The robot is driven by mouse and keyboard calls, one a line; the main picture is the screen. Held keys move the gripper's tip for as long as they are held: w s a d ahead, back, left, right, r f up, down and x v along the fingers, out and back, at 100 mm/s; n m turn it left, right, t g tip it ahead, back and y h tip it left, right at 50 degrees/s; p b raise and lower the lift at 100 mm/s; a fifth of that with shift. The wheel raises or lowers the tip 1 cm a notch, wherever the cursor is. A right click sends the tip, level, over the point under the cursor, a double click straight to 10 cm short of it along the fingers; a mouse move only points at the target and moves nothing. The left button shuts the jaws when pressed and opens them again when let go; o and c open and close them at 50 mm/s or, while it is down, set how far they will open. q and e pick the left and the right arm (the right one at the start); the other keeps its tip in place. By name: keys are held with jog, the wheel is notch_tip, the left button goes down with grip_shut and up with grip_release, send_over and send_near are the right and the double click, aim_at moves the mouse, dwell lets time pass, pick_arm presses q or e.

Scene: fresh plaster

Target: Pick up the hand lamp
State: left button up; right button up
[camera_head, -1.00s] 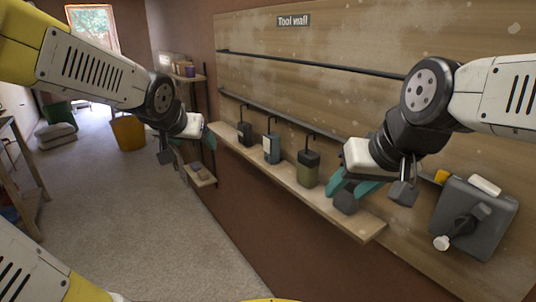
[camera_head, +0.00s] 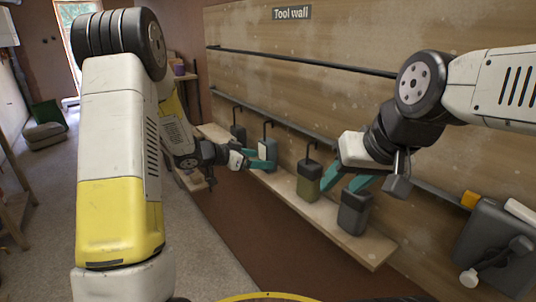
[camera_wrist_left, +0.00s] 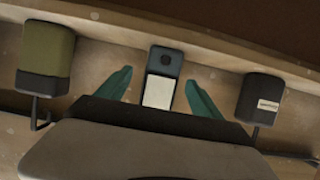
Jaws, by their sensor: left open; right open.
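The likely hand lamp is a small teal device with a pale panel and a round dark lens (camera_wrist_left: 160,75), on the shelf of the tool wall. It also shows in the head view (camera_head: 267,148), with a black hook above it. My left gripper (camera_wrist_left: 159,84) is open, with one teal finger on each side of the device and gaps between; it also reaches the device in the head view (camera_head: 256,158). My right gripper (camera_head: 341,186) is open just above and beside a dark grey device (camera_head: 354,213); whether it touches cannot be told.
A green device (camera_head: 309,181) and a black one (camera_head: 238,133) flank the teal device on the wooden shelf (camera_head: 372,250). A black rail (camera_head: 300,62) runs along the wall. A grey box (camera_head: 490,240) with a knob is mounted at the right.

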pick_arm(q)
jog(key=x, duration=0.5)
jog(key=shift+w+r, duration=0.15)
grip_shut()
